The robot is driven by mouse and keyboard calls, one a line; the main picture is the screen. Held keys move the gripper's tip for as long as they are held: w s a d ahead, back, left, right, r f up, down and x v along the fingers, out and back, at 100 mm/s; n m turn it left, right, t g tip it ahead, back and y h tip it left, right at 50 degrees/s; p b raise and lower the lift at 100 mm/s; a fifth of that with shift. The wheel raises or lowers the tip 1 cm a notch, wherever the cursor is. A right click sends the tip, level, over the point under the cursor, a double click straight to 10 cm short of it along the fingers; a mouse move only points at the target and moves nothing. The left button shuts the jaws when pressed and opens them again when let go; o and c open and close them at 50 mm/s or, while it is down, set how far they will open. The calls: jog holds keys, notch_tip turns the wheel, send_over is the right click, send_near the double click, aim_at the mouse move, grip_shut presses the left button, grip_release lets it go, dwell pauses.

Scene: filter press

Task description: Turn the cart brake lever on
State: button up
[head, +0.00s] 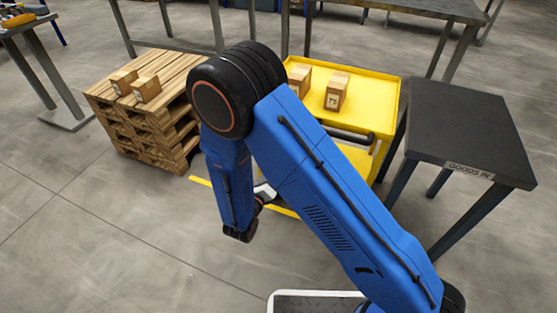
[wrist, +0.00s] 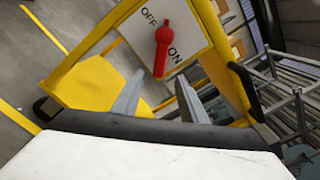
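The red brake lever (wrist: 163,48) shows in the wrist view on a white plate (wrist: 190,22) marked OFF at upper left and ON at lower right. Its long end points down in the picture, beside the word ON; I cannot tell its exact setting. My gripper (wrist: 161,80) is open, with its two grey fingers apart near the lever's lower end. Nothing is held, and contact cannot be made out. The yellow cart (head: 382,93) stands behind my blue arm in the head view, where the lever and gripper fingers are hidden.
Cardboard boxes (head: 337,90) sit on the cart's top. A wooden pallet stack (head: 150,120) stands left, and a dark GOODS IN table (head: 460,125) right. Open floor (head: 100,240) lies at lower left.

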jog(key=v, duration=0.8)
jog(key=shift+s, duration=0.1)
jog(key=shift+r, duration=0.1)
